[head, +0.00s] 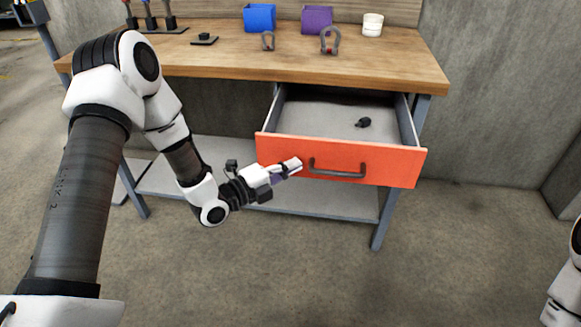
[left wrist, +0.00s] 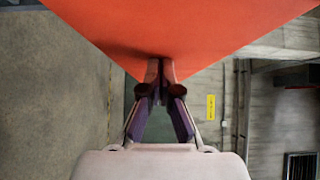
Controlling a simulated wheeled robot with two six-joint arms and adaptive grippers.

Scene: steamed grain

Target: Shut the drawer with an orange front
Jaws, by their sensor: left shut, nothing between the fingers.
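The drawer with an orange front (head: 390,166) stands pulled out from under the workbench. Its front carries a dark bar handle (head: 338,172). A small dark object (head: 363,122) lies inside the drawer. My left gripper (head: 299,165) is shut and empty, at the left part of the orange front, just left of the handle. In the left wrist view the fingertips (left wrist: 160,66) are close against the orange front (left wrist: 190,25); I cannot tell whether they touch it. My right gripper is not in view; only a piece of my right arm shows at the right edge.
The wooden workbench top (head: 230,55) bears a blue bin (head: 259,18), a purple bin (head: 317,18), a white cup (head: 372,25) and two shackles (head: 330,41). A lower shelf (head: 310,201) lies beneath the drawer. The floor in front is clear.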

